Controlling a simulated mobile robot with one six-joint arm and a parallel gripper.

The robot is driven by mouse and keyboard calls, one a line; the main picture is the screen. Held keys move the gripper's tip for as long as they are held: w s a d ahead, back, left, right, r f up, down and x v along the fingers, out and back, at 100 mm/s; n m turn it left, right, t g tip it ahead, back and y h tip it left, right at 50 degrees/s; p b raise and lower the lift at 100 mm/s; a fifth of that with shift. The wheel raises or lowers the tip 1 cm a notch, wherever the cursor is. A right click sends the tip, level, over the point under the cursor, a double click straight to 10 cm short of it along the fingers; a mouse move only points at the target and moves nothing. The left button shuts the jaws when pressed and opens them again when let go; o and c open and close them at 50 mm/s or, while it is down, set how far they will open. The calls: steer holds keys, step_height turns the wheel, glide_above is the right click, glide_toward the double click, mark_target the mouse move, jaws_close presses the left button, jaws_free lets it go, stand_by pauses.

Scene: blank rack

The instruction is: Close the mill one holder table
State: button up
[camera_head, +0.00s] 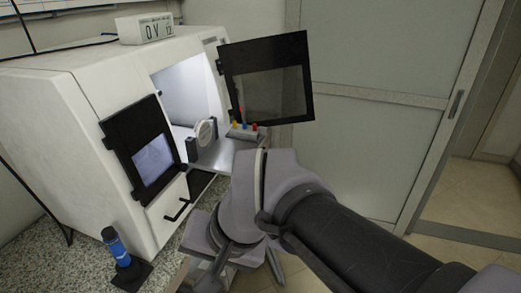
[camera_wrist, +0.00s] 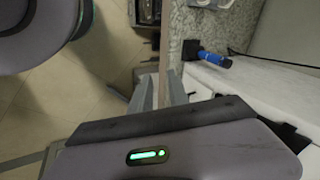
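The white mill (camera_head: 70,110) stands on a speckled bench at the left, its lit chamber open between two dark-framed doors. The left door (camera_head: 145,150) and the right door (camera_head: 270,85) both stand swung out. A pale holder table (camera_head: 213,160) shows in the front opening, reaching toward the doorway, with a round disc in a dark holder (camera_head: 205,133) over it. My arm hides part of the area below and right of it. My gripper (camera_wrist: 161,92) points down beside the bench edge in the wrist view. Its grey fingers look apart and empty, away from the holder table.
Red, yellow and blue pieces (camera_head: 243,128) sit by the opening. A black handle (camera_head: 178,208) is on the mill's lower front. A blue cylinder on a black base (camera_head: 116,246) stands on the bench, also in the wrist view (camera_wrist: 214,60). Cabinet doors (camera_head: 385,60) stand behind.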

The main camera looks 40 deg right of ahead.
steer(key=w+d+r+m, duration=0.1)
steer(key=w, duration=0.1)
steer(key=w+d+r+m+p, duration=0.1)
steer(key=w+d+m, duration=0.1)
steer(key=w+d+r+m+y+p, duration=0.1)
steer(key=m, duration=0.1)
steer(key=shift+w+d+g, duration=0.3)
steer(key=shift+w+d, duration=0.1)
jaws_close()
steer(key=w+d+m+t+y+p, duration=0.1)
steer(key=w+d+m+p, duration=0.1)
steer(key=w+d+m, duration=0.45)
steer(key=w+d+m+t+y+p, duration=0.1)
steer(key=w+d+m+y, duration=0.15)
steer(key=d, duration=0.65)
steer(key=s+d+f+m+t+p, duration=0.25)
steer(key=d+m+t, duration=0.4)
steer(key=d, duration=1.05)
steer(key=w+a+f+m+g+b, duration=0.1)
steer(key=w+a+f+b, duration=0.4)
steer(key=w, duration=0.5)
steer(key=shift+w+a+f+g+h+b, duration=0.4)
steer(key=shift+a+f, duration=0.2)
steer(key=shift+a, duration=0.2)
steer(key=shift+m, duration=0.25)
